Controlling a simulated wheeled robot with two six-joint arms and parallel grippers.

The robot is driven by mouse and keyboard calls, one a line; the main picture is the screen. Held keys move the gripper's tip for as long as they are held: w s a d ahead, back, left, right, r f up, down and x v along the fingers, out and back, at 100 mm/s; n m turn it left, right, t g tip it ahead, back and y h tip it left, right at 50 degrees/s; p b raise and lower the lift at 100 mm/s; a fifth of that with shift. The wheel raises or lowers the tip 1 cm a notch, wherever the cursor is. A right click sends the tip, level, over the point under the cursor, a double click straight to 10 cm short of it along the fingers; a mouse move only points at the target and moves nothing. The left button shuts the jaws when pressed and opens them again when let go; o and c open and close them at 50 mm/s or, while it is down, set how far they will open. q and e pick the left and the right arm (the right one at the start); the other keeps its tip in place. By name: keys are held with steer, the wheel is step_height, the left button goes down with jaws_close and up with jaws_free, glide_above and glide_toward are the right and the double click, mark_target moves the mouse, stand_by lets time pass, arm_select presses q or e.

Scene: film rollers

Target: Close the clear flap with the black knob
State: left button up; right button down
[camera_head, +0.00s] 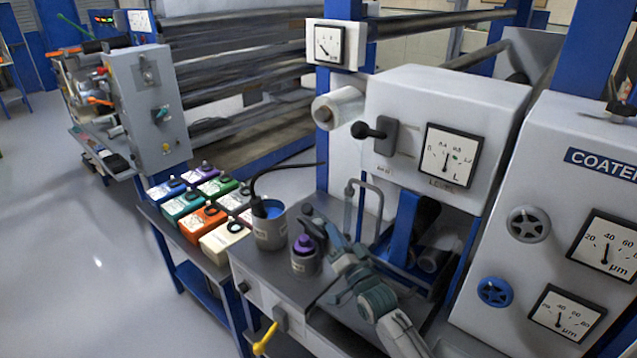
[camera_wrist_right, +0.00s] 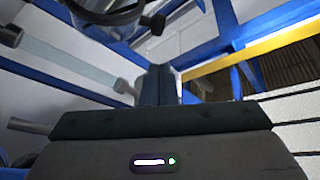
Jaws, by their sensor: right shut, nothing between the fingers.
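My right gripper (camera_head: 308,214) reaches in from the bottom, beside the purple-capped pot (camera_head: 305,256) and left of a grey bent-tube handle (camera_head: 362,205). In the right wrist view its fingers (camera_wrist_right: 158,84) are together and empty. A black knob (camera_head: 362,130) sticks out from a dark plate on the level-gauge housing, above and right of the gripper. I cannot make out a clear flap for sure in the head view. A pale translucent strip (camera_wrist_right: 75,64) crosses the left of the wrist view; I cannot tell whether it is the flap. My left gripper is not in view.
A grey pot of blue liquid (camera_head: 270,232) with a black hose stands left of the gripper. The gauge housing (camera_head: 450,95) and coater panel (camera_head: 590,130) stand to the right. A yellow lever (camera_head: 266,338) juts out in front.

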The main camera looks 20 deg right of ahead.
steer(key=d+r+m+p, duration=0.1)
steer(key=d+m+p, duration=0.1)
steer(key=d+m, duration=0.1)
steer(key=r+b, duration=0.2)
steer(key=b, duration=0.1)
glide_above(319, 222)
steer(key=s+d, duration=0.2)
steer(key=d, duration=0.1)
steer(key=shift+w+d+r+h+p, duration=0.1)
steer(key=shift+w+r+h+p, duration=0.15)
steer(key=shift+w+p, duration=0.25)
steer(key=shift+w+d+r+h+p, duration=0.15)
steer(key=shift+w+r+p, duration=0.1)
steer(key=shift+w+p, duration=0.15)
steer(key=shift+w+a+r+p, duration=0.1)
steer(key=shift+w+r+p, duration=0.15)
steer(key=shift+w+p, duration=0.3)
steer(key=a+f, duration=0.1)
steer(key=a+f+p, duration=0.1)
steer(key=a, duration=0.1)
steer(key=shift+s+a+f, duration=0.1)
steer(key=shift+s+f, duration=0.25)
steer(key=shift+s, duration=0.05)
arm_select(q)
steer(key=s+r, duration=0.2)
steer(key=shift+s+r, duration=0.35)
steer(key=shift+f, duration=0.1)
arm_select(e)
steer(key=shift+f, duration=0.1)
